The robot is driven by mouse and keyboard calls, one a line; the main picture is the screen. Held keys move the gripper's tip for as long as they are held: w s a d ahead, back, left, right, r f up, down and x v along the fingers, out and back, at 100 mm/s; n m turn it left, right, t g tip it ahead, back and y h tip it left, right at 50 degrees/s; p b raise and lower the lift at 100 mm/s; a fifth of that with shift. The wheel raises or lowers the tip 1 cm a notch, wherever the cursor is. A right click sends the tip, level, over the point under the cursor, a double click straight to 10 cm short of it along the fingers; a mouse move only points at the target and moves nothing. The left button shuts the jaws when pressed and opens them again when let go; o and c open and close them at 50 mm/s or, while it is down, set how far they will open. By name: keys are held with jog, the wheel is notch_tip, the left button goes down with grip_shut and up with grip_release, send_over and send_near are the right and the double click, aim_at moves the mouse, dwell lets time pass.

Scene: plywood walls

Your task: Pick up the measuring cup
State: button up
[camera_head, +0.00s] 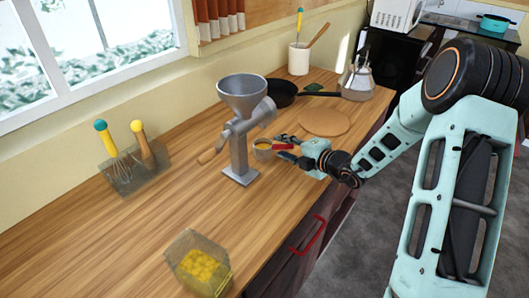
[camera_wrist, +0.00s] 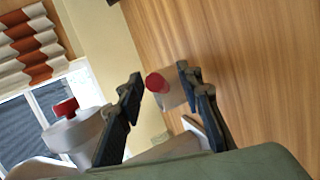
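The measuring cup (camera_head: 263,150) is small and grey with a red handle. It stands on the wooden counter just right of the metal grinder, and its handle points toward my gripper (camera_head: 286,147). In the wrist view, the red handle end (camera_wrist: 155,83) shows between the two dark fingertips, with a grey part of the cup (camera_wrist: 174,99) behind it. My gripper (camera_wrist: 159,76) is open, with visible gaps between the fingers and the red handle. Part of the cup is hidden behind the handle and the right finger.
The tall metal grinder (camera_head: 240,130) stands close to the cup. A utensil holder (camera_head: 138,170) and a yellow-filled container (camera_head: 200,268) stand nearer. The front-left counter is clear.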

jog(key=shift+w, duration=0.1)
jog(key=shift+a, duration=0.1)
grip_shut()
jog(key=shift+r, duration=0.1)
dwell(0.4)
